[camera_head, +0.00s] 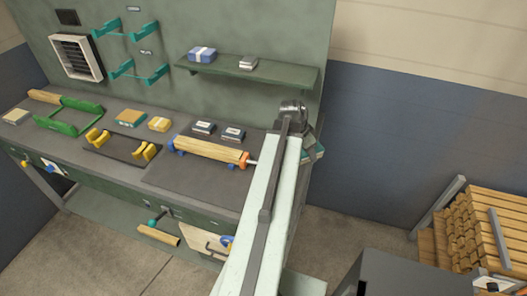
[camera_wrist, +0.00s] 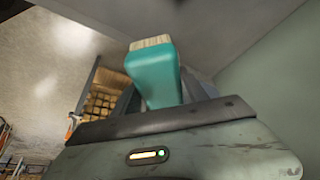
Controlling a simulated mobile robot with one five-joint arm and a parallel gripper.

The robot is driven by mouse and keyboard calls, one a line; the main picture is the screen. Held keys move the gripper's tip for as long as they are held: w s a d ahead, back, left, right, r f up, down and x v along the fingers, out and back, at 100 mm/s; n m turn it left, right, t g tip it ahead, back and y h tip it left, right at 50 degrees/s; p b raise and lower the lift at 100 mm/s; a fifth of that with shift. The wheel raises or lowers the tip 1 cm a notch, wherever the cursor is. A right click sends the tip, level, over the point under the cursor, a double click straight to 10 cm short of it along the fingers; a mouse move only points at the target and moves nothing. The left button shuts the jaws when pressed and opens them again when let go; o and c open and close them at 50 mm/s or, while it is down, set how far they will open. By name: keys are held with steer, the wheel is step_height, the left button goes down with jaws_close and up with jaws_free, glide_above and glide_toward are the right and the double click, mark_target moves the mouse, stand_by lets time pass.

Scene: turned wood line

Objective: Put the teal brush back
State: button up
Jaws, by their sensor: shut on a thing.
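The teal brush (camera_wrist: 152,75) is in my gripper (camera_wrist: 160,92), with its pale tan bristles at the far end in the wrist view. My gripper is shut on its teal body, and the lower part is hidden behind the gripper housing. In the head view my gripper (camera_head: 312,146) is beyond the end of my pale arm, at the right end of the workbench (camera_head: 200,195). It is largely hidden there by the arm, and the brush cannot be made out clearly.
Teal brackets (camera_head: 126,29) are on the green back panel. A wooden cylinder (camera_head: 208,149), a green frame (camera_head: 68,114) and small boxes are on the bench. Stacked timber (camera_head: 480,225) stands right.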

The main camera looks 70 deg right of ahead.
steer(key=shift+w+f, duration=0.15)
steer(key=shift+f, duration=0.4)
steer(key=shift+w+r, duration=0.1)
steer(key=shift+w, duration=0.05)
steer(key=w+d, duration=0.1)
steer(key=w, duration=0.4)
steer(key=w+d, duration=0.2)
steer(key=w, duration=0.4)
steer(key=w+d, duration=0.2)
steer(key=w, duration=0.3)
steer(key=shift+w+d, duration=0.2)
steer(key=shift+w, duration=0.05)
steer(key=f+b, duration=0.4)
steer(key=shift+w, duration=0.25)
steer(key=shift+r, duration=0.25)
steer(key=shift+f, duration=0.2)
steer(key=o, duration=1.3)
